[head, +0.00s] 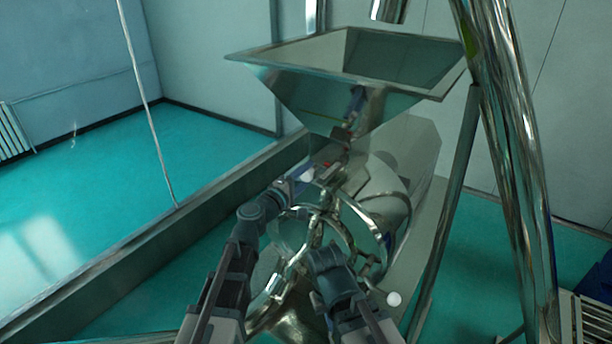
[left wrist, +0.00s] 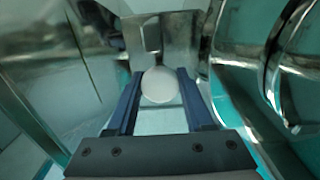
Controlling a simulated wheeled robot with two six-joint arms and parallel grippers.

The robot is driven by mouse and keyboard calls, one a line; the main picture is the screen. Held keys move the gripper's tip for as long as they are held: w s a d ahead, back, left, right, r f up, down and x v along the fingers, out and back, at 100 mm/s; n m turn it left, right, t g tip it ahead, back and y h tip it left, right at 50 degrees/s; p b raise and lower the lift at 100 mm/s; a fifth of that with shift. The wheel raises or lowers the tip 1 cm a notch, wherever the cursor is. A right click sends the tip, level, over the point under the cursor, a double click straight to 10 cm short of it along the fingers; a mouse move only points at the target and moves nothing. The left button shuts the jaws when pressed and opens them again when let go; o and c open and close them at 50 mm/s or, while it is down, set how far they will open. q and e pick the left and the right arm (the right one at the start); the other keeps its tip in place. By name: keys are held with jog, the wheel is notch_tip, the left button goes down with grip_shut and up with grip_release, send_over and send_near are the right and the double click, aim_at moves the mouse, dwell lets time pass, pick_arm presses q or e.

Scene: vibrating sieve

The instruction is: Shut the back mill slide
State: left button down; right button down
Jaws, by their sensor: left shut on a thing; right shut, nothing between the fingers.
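The back mill slide shows in the left wrist view as a shiny metal plate (left wrist: 182,45) with a round white knob (left wrist: 159,86) in front of it. My left gripper (left wrist: 158,80) has its blue fingers shut on this knob, one on each side. In the head view the white knob (head: 307,175) is small, below the hopper, at the tips of my left gripper (head: 303,177). How far the slide is in cannot be told. My right gripper (head: 323,252) is lower, in front of the shiny mill frame, and shut with nothing held; its fingertips are hard to make out.
A wide metal hopper (head: 300,92) hangs over the mill and mirrors my arm. Curved shiny rings (head: 362,225) crowd the space around both grippers. Another white ball (head: 393,299) is at lower right. A thick polished pipe (head: 515,150) stands right. Open green floor (head: 100,170) lies left.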

pick_arm(q)
jog(key=shift+x, duration=1.25)
jog(key=shift+s+a, duration=0.1)
jog(key=c, duration=0.7)
grip_release()
jog(key=o, duration=0.4)
jog(key=v, duration=1.3)
jog(key=shift+s+a, duration=0.2)
jog(key=shift+s, duration=0.1)
